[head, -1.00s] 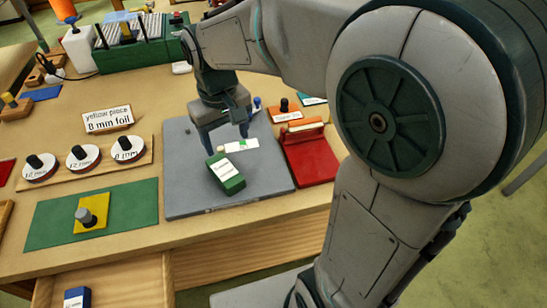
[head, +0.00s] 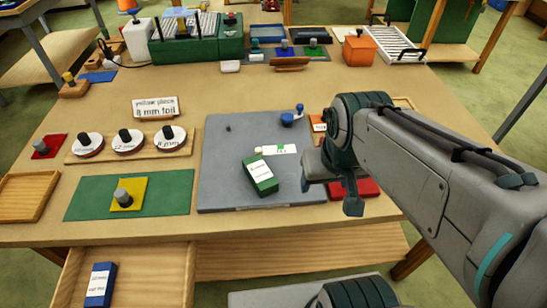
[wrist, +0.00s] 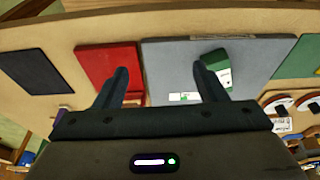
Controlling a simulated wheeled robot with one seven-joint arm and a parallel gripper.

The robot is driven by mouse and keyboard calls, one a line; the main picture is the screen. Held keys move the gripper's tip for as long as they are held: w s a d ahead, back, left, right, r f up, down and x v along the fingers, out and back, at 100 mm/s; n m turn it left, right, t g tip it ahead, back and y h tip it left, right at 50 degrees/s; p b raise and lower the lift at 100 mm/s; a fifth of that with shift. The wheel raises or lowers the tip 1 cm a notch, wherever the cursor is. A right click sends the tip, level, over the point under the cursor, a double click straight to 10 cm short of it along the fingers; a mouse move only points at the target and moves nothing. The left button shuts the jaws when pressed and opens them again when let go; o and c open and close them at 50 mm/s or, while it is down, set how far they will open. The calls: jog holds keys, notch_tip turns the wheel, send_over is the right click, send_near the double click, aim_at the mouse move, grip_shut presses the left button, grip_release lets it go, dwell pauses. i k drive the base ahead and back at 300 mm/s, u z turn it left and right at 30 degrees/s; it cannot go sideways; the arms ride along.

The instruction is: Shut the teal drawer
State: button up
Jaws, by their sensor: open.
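An open wooden drawer (head: 150,262) juts from under the table's front edge at the lower left of the head view. A dark blue box with a white label (head: 100,285) lies in it. The drawer's front is out of frame, so no teal face shows. My gripper (head: 350,204) is above the table's right front, over the red plate (head: 368,188), well to the right of the drawer. In the wrist view my gripper (wrist: 163,72) has its fingers spread with nothing held; the drawer is not visible there.
A green mat (head: 90,198) with a yellow plate lies above the drawer. Lidded discs (head: 125,140) stand behind it. Floor shows left of the drawer.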

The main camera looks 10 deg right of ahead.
aim_at(162, 275)
jog(key=u, duration=0.5)
jog(key=k, duration=0.15)
jog(key=u, duration=1.95)
jog(key=k, duration=1.3)
jog(key=u, duration=0.5)
jog(key=i, duration=0.95)
jog(key=u, duration=0.45)
